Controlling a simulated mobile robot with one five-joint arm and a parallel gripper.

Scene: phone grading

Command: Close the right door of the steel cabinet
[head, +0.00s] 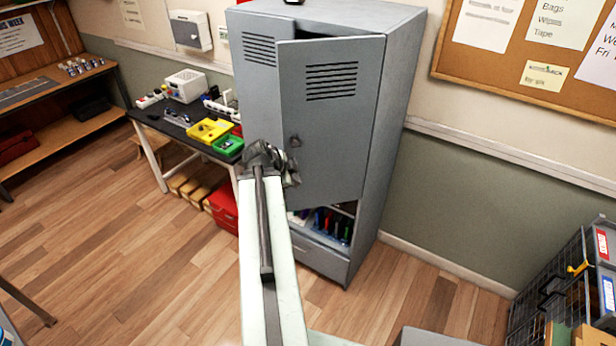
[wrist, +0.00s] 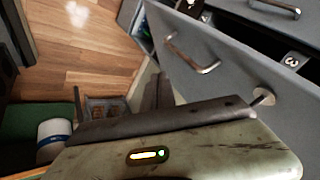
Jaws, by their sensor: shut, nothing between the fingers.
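The steel cabinet (head: 400,110) stands in the middle of the head view, grey and tall. Its right door (head: 335,125) is swung partly outward; a dark gap shows above its top edge and shelf contents show below it. The door has vent slots and a small dark handle (head: 295,141) near its left edge. The left door (head: 258,85) looks flush with the front. My gripper (head: 275,160) is shut and empty, in front of the right door's lower left part, close to the handle; whether it touches the door I cannot tell.
A workbench (head: 150,122) with yellow and green trays stands left of the cabinet, with a red bin (head: 224,207) under it. A wire rack (head: 560,290) is at the right. Wood floor (head: 430,300) is clear right of the cabinet. The wrist view shows a grey front with metal handles (wrist: 190,55).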

